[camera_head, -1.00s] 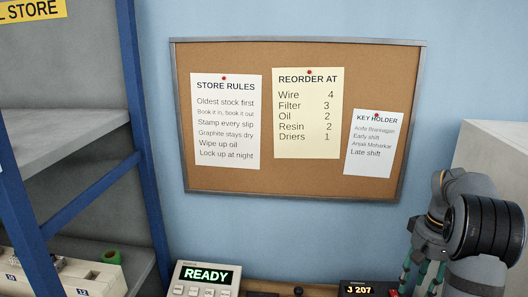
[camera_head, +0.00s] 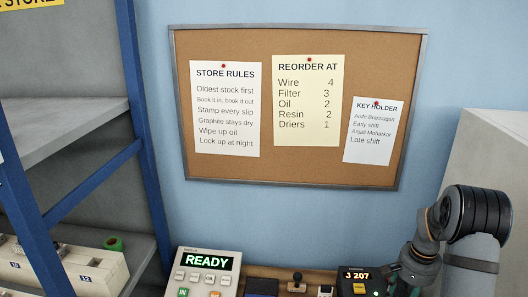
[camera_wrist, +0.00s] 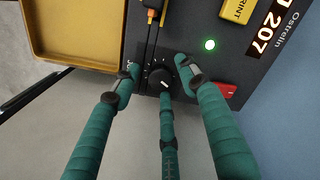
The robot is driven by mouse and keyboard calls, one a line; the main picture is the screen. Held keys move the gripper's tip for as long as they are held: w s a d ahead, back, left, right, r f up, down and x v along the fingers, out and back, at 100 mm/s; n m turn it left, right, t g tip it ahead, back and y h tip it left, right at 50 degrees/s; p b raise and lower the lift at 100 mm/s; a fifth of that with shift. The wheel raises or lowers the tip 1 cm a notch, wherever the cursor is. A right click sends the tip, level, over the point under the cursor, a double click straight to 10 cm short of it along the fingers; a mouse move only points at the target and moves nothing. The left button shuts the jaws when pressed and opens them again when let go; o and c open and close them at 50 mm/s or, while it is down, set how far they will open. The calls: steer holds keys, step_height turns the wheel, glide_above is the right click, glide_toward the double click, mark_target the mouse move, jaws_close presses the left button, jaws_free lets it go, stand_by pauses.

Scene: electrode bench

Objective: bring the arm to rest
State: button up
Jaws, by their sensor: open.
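My gripper (camera_wrist: 157,74) has teal fingers with dark joints. In the wrist view its fingers are spread open, with nothing held between them. The fingertips lie around a round black knob (camera_wrist: 160,80) on a dark instrument; I cannot tell whether they touch it.
The instrument carries a yellow print button (camera_wrist: 241,10), a green light (camera_wrist: 210,45) and a red part (camera_wrist: 223,89). A yellow tray (camera_wrist: 75,35) lies beside it. A console reading READY (camera_head: 208,262) stands left. A blue-framed shelf (camera_head: 150,150) and a pale cabinet (camera_head: 492,150) flank the bench.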

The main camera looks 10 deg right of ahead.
steer(key=m+p, duration=0.1)
steer(key=m, duration=0.1)
steer(key=m+p, duration=0.1)
steer(key=m, duration=0.2)
steer(key=shift+r+m, duration=0.2)
steer(key=shift+m, duration=0.1)
step_height(320, 180, up, 10)
steer(key=b, duration=0.1)
steer(key=shift+s, duration=0.15)
